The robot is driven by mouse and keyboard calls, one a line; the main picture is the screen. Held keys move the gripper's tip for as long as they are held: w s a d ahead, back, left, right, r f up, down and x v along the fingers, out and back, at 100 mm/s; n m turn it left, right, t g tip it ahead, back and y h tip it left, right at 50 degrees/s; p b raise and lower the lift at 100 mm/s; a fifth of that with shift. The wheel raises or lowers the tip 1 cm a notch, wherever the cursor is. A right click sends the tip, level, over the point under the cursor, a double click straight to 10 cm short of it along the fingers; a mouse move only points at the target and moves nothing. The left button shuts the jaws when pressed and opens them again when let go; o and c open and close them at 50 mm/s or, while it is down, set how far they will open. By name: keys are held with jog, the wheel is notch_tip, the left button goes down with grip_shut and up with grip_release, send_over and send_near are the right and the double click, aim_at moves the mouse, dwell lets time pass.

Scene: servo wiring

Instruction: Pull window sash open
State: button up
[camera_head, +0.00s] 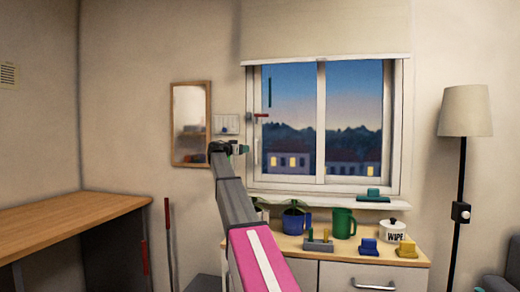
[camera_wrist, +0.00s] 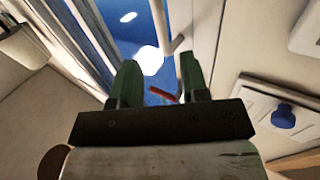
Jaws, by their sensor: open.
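The window (camera_head: 322,130) has two panes, and its left sash (camera_head: 291,130) looks shut or nearly so. A short red bar (camera_head: 261,116) sits level at the sash's left edge, with a dark green upright bar above it. A pale upright handle shape (camera_head: 257,150) shows lower on that edge. My gripper (camera_head: 243,149), with green fingers, is beside the window's left edge in the head view. In the wrist view my gripper (camera_wrist: 158,72) is open, with the pale frame and glass beyond it. A small red piece (camera_wrist: 161,95) shows between the fingers; contact cannot be told.
A white wall plate with a blue knob (camera_wrist: 283,117) is right of the fingers in the wrist view. Below the window, a cabinet holds a green mug (camera_head: 342,223), a white pot (camera_head: 393,230) and plants. A floor lamp (camera_head: 465,112) stands right, a wooden desk (camera_head: 70,225) left.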

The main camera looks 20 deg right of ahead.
jog(key=x, duration=1.1)
jog(key=shift+w+r, duration=0.1)
jog(key=shift+r, duration=0.05)
grip_shut()
